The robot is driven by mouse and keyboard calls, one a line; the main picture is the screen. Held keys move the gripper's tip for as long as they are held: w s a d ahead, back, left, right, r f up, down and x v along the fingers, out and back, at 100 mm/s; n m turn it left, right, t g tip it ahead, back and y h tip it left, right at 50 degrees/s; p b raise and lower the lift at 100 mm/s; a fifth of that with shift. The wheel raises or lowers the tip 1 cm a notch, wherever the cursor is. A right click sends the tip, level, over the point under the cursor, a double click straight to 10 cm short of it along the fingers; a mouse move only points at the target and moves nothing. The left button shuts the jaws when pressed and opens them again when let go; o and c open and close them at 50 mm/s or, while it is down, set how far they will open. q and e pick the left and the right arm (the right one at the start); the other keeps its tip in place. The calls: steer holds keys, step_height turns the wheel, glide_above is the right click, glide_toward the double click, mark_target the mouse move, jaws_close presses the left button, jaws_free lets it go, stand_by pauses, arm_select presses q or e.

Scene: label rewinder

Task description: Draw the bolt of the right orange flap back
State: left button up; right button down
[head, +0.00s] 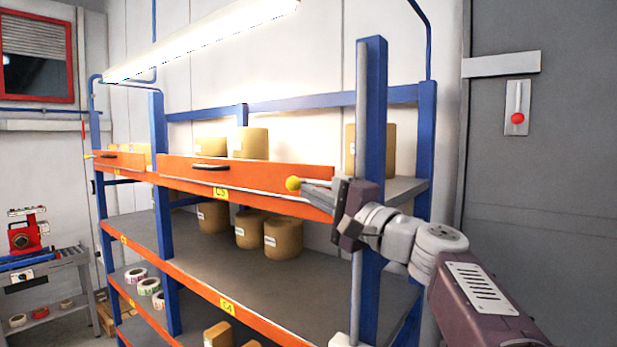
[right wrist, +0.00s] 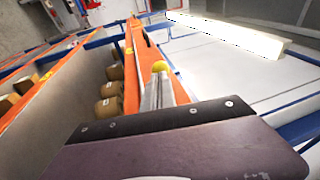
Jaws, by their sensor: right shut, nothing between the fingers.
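The right orange flap (head: 260,174) closes the front of the top shelf bay and has a black handle (head: 210,167). The bolt's yellow knob (head: 292,183) sits near the flap's right end, with a pale rod running right from it. The knob also shows in the right wrist view (right wrist: 160,67), straight ahead beyond the fingers. My right gripper (head: 338,199) is shut and empty, at the flap's right end beside the blue post, to the right of the knob. It appears apart from the knob; whether it touches the rod I cannot tell. My left gripper is out of view.
A blue post (head: 371,110) stands by my right gripper. Brown rolls (head: 283,238) stand on the shelf below, and more (head: 251,142) stand behind the flap. A left orange flap (head: 125,160) is farther along. A grey door (head: 545,170) is at the right.

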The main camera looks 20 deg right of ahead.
mark_target(292, 190)
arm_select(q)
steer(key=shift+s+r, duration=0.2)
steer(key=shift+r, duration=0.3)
arm_select(e)
steer(key=shift+w+a+r, duration=0.2)
steer(key=shift+w+a, duration=0.1)
steer(key=shift+a, duration=0.05)
steer(key=w+a, duration=0.1)
steer(key=w, duration=0.1)
steer(key=w+a+b, duration=0.1)
steer(key=w+a, duration=0.1)
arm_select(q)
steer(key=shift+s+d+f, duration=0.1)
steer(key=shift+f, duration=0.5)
arm_select(e)
steer(key=shift+s+d, duration=0.1)
steer(key=shift+s, duration=0.05)
